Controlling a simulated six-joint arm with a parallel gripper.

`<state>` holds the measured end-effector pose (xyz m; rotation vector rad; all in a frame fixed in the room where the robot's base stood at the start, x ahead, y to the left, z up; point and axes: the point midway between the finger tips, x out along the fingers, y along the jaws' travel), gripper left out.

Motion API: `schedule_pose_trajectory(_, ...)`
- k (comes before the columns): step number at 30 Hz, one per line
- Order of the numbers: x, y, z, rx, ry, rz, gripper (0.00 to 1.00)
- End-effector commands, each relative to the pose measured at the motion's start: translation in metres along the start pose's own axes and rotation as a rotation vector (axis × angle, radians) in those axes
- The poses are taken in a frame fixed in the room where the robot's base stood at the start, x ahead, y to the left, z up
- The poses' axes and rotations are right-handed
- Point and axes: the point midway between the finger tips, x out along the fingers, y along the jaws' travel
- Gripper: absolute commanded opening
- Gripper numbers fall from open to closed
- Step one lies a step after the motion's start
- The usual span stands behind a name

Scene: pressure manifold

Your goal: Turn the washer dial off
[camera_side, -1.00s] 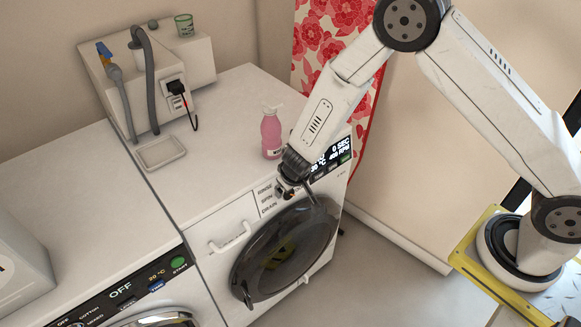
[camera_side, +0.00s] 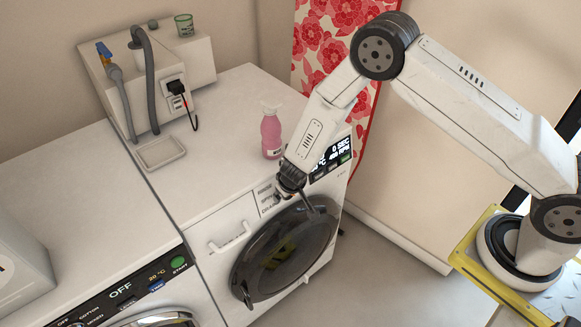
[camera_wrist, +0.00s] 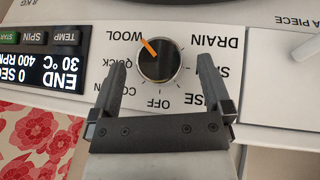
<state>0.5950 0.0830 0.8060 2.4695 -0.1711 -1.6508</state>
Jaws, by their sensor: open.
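The washer dial (camera_wrist: 160,62) is a round dark knob with a silver rim on the washer's white panel. Its orange pointer is tilted up-left in the wrist view, towards the WOOL mark; the OFF mark (camera_wrist: 165,103) is at the opposite side, below the knob. My gripper (camera_wrist: 160,76) is open, with one finger on each side of the dial and gaps showing between fingers and knob. In the side view my gripper (camera_side: 291,187) is at the front panel of the right washer (camera_side: 225,120) and hides the dial. Fingertip depth against the knob cannot be told.
The washer display (camera_wrist: 42,68) reads END, 30 °C, 400 RPM, 0 SEC. A pink bottle (camera_side: 271,135) stands on the washer top close to my wrist. The dark round door (camera_side: 285,250) is below. A soap dish (camera_side: 161,152) and a second washer (camera_side: 75,210) are to the left.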

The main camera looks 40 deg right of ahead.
Motion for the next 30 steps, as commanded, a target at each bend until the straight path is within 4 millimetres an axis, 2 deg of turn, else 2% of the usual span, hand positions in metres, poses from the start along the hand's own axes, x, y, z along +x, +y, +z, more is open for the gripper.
schedule_pose_trajectory(6,0.013,0.000,0.001,-0.001,-0.001,0.000,1.00)
schedule_pose_trajectory(17,0.015,0.000,0.000,-0.001,0.000,0.000,1.00)
schedule_pose_trajectory(20,0.015,0.000,0.000,-0.001,0.000,0.000,0.71)
schedule_pose_trajectory(24,0.015,0.000,0.000,-0.001,0.000,0.000,0.27)
schedule_pose_trajectory(26,0.015,0.000,0.000,0.000,0.000,0.000,0.09)
schedule_pose_trajectory(30,0.015,0.000,0.000,-0.002,0.000,0.003,0.09)
